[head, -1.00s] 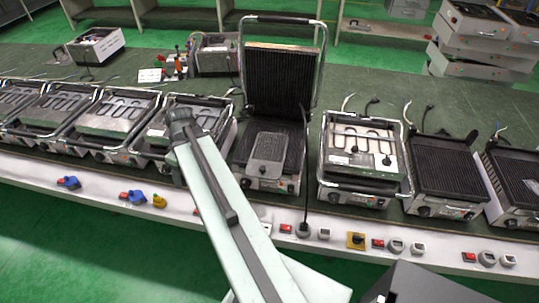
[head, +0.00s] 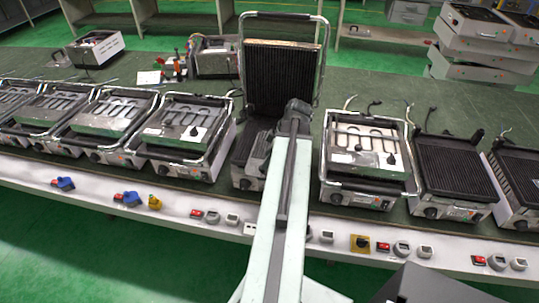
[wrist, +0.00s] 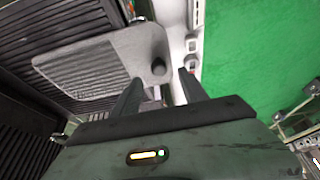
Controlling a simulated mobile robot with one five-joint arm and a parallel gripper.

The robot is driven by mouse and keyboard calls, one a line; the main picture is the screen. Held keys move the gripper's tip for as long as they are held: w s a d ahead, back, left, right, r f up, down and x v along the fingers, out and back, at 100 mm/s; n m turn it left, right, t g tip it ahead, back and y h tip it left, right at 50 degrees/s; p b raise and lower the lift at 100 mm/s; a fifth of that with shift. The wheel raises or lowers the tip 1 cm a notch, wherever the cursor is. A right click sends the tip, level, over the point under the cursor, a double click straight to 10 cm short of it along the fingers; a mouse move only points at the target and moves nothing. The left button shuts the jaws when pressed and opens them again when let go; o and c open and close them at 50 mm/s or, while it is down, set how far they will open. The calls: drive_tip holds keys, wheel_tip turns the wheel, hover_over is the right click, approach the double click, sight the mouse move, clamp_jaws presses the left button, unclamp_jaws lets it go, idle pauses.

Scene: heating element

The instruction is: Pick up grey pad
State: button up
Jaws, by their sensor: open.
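The grey pad (wrist: 95,68) is a flat, ribbed rectangle with rounded corners and a narrower end carrying a round stub. It lies on the lower plate of the open grill (head: 282,75). In the head view my arm hides most of the pad, and only its left part (head: 260,145) shows. In the wrist view my gripper (wrist: 160,77) is open and empty. Its fingers point at the pad's narrow end, with the stub between the fingertip lines. I cannot tell the height gap between the fingertips and the pad.
The open grill's raised lid stands behind the pad. A grill with heating coils (head: 365,150) is close on the right, and another (head: 185,130) on the left. Red switches and plugs line the white front edge (head: 210,217). The green floor (head: 100,250) in front is clear.

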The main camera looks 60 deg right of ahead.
drive_tip(key=b+x, duration=0.5)
drive_tip(key=shift+d+f, duration=0.1)
drive_tip(key=shift+f, duration=0.1)
drive_tip(key=shift+r, duration=0.2)
clamp_jaws()
